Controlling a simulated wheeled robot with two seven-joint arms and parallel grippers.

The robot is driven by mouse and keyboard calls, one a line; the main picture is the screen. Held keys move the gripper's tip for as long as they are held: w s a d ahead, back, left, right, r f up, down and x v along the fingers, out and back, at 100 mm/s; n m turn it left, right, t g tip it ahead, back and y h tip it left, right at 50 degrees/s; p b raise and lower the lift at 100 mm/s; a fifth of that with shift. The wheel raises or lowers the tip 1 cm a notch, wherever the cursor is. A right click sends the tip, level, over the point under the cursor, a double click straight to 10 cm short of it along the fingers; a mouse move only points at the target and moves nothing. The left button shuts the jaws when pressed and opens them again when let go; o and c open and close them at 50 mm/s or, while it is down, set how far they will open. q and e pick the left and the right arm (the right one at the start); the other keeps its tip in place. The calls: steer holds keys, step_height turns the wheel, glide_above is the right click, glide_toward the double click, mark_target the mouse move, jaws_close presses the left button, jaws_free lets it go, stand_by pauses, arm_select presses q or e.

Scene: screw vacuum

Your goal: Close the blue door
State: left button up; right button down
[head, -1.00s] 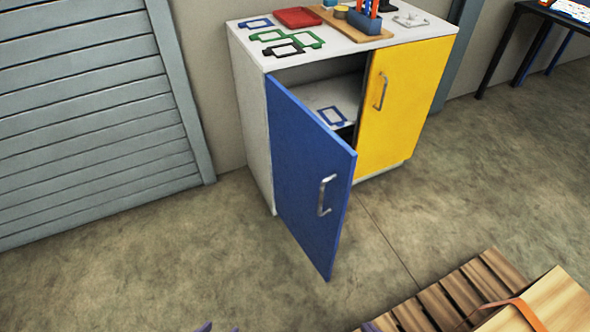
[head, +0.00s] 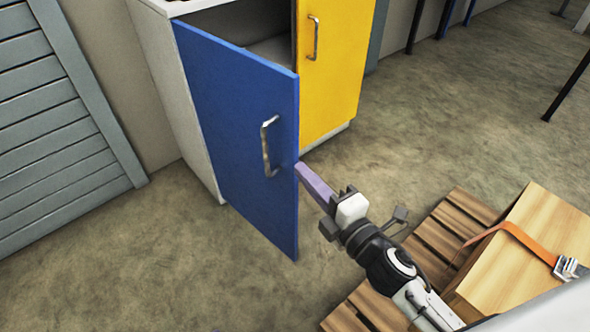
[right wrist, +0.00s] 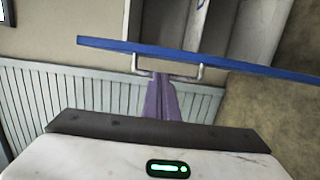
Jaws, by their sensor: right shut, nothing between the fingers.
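The blue door (head: 235,120) of the white cabinet stands ajar, swung out toward me, with the dark inside showing behind its top edge. Its metal handle (head: 268,146) is on the outer face near the free edge. My right gripper (head: 299,168) is shut and empty, its purple fingers at the door's free edge, just right of the handle. In the right wrist view, the fingers (right wrist: 161,98) point at the handle (right wrist: 168,65) and the blue door (right wrist: 230,60) runs across edge-on. I cannot tell whether the fingertips touch the door. My left gripper is not in view.
The yellow door (head: 332,70) beside it is shut. A wooden pallet (head: 440,240) with a strapped wooden box (head: 540,255) stands at the lower right, close to my right arm. Open floor (head: 430,130) lies right of the cabinet.

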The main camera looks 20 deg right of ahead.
mark_target(284, 150)
steer(key=x, duration=0.9)
steer(key=shift+w, duration=0.15)
steer(key=shift+d, duration=0.1)
